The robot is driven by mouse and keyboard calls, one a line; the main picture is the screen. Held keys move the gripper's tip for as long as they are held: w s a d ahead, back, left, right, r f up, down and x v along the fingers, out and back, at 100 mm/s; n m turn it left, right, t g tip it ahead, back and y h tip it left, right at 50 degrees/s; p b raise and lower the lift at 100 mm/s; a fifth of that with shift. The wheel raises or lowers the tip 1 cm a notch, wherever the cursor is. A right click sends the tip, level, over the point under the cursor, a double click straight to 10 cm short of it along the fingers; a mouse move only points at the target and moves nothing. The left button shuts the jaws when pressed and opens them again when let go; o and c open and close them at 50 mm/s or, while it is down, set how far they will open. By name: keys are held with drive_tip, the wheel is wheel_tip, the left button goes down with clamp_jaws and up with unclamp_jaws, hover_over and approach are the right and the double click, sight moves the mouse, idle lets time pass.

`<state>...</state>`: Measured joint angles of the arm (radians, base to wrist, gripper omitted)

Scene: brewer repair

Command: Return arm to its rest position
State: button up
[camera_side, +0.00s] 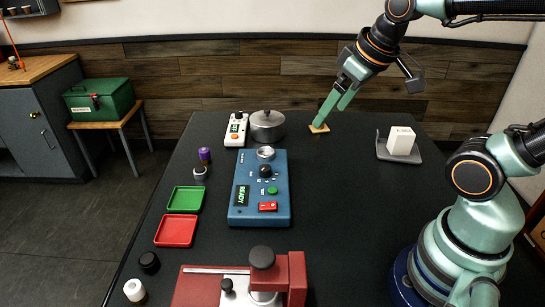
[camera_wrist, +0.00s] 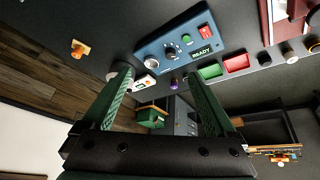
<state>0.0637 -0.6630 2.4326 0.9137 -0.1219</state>
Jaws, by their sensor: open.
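My gripper (camera_side: 332,114) is raised over the far part of the black table, with its green fingers pointing down and to the left. In the wrist view my gripper (camera_wrist: 159,77) is open, with nothing between the fingertips. The blue brewer panel (camera_side: 259,190) lies mid-table with a READY display, a black knob, a green button and a red switch. It also shows in the wrist view (camera_wrist: 160,52). A small orange piece (camera_side: 319,129) shows just below the fingertips in the side view. In the wrist view (camera_wrist: 80,48) it lies apart from the fingers.
A grey pot (camera_side: 267,126) and a white remote-like device (camera_side: 236,129) stand behind the panel. Green (camera_side: 186,199) and red (camera_side: 176,230) trays lie left of it. A white block (camera_side: 401,140) sits on a grey holder at right. A red fixture (camera_side: 245,284) is at the front.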

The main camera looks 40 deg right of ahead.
drive_tip(key=shift+s+a+f+m, duration=0.15)
drive_tip(key=shift+s+a, duration=0.15)
drive_tip(key=shift+a, duration=0.2)
drive_tip(key=shift+s+a+f+m, duration=0.15)
drive_tip(key=shift+s+a, duration=0.1)
drive_tip(key=shift+a, duration=0.25)
drive_tip(key=shift+r, duration=0.1)
idle(0.5)
